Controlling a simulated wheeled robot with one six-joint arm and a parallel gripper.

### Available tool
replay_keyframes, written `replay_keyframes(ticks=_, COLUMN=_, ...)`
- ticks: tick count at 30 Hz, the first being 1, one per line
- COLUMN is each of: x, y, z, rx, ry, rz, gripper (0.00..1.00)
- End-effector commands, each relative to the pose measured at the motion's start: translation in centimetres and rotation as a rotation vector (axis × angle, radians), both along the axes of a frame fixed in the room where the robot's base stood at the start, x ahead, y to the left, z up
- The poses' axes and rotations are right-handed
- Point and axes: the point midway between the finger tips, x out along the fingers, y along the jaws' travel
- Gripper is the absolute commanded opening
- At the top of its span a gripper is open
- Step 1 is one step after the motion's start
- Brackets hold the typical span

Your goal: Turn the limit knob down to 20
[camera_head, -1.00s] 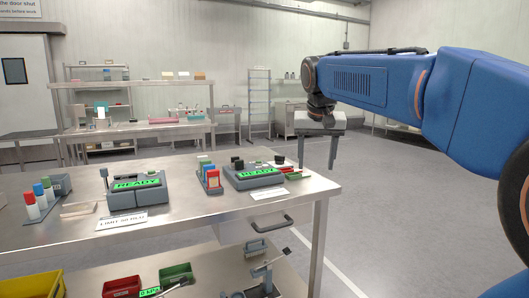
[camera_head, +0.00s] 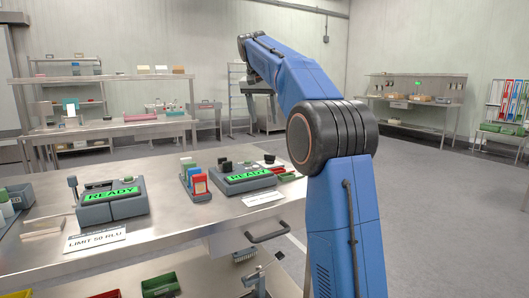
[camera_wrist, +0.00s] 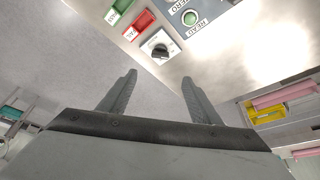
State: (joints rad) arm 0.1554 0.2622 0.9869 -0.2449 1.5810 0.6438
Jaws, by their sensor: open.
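In the head view a small black knob (camera_head: 269,159), seemingly the same one, stands at the right end of the bench. My gripper (camera_wrist: 158,76) is open and empty, and the knob appears just beyond the gap between its fingertips, apart from them. In the head view my gripper (camera_head: 262,105) is above and behind the bench's far right corner, partly hidden by my arm.

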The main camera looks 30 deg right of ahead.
Motion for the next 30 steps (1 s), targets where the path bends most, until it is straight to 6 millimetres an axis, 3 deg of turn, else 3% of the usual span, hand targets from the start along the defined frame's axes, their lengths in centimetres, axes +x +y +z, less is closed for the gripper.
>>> replay_keyframes(ticks=24, x=3.4, y=-3.8, z=-12.5, rx=0.001, ry=0.002, rz=0.001, gripper=0.58)
replay_keyframes(ticks=30, x=4.0, y=-4.5, z=-14.8, rx=0.001, ry=0.002, rz=0.001, gripper=0.58)
